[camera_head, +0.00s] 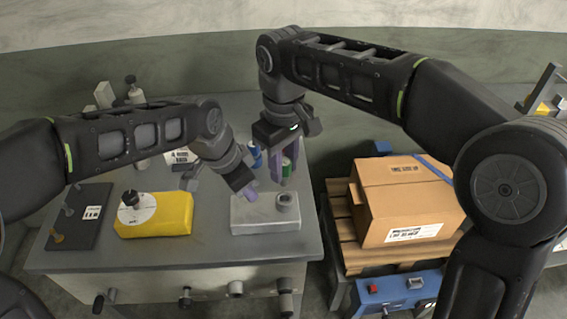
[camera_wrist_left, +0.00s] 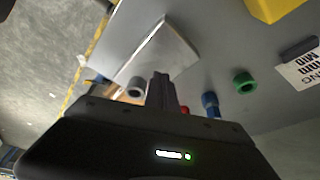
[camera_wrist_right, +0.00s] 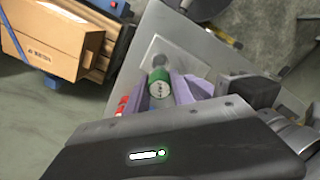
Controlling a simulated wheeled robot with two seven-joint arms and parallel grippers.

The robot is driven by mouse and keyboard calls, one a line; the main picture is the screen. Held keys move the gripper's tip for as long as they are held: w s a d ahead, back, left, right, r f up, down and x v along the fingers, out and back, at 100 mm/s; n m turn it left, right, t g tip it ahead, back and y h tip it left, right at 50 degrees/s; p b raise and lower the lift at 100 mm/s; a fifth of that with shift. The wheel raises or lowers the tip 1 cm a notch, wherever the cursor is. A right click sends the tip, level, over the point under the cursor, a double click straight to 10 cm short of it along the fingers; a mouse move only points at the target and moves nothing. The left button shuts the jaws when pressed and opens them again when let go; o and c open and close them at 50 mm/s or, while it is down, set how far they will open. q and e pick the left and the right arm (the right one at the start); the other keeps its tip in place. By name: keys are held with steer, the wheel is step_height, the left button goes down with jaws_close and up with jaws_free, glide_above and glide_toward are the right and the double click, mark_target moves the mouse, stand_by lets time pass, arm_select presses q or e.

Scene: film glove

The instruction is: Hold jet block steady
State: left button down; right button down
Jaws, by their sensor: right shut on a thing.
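The jet block, a pale grey block (camera_head: 262,222), lies on the table near its right front edge. A grey hollow cylinder (camera_head: 288,201) stands at its right end; it also shows in the left wrist view (camera_wrist_left: 137,87). My left gripper (camera_head: 251,193) is just over the block's left part, its slim fingers together and apparently empty in the left wrist view (camera_wrist_left: 163,92). My right gripper (camera_head: 283,160) is behind and above the block, its purple fingers shut on a green cylinder (camera_wrist_right: 160,85). Whether the left fingertips touch the block is unclear.
A yellow pack (camera_head: 160,222) and a dark board (camera_head: 80,215) lie to the left. A blue cylinder (camera_head: 256,156) stands behind the block. A cardboard box (camera_head: 405,205) sits on a pallet right of the table. Knobs line the table's front.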

mark_target(255, 207)
arm_select(q)
steer(key=shift+f, duration=0.25)
steer(key=shift+f, duration=0.7)
steer(key=shift+f, duration=0.4)
steer(key=shift+f, duration=0.4)
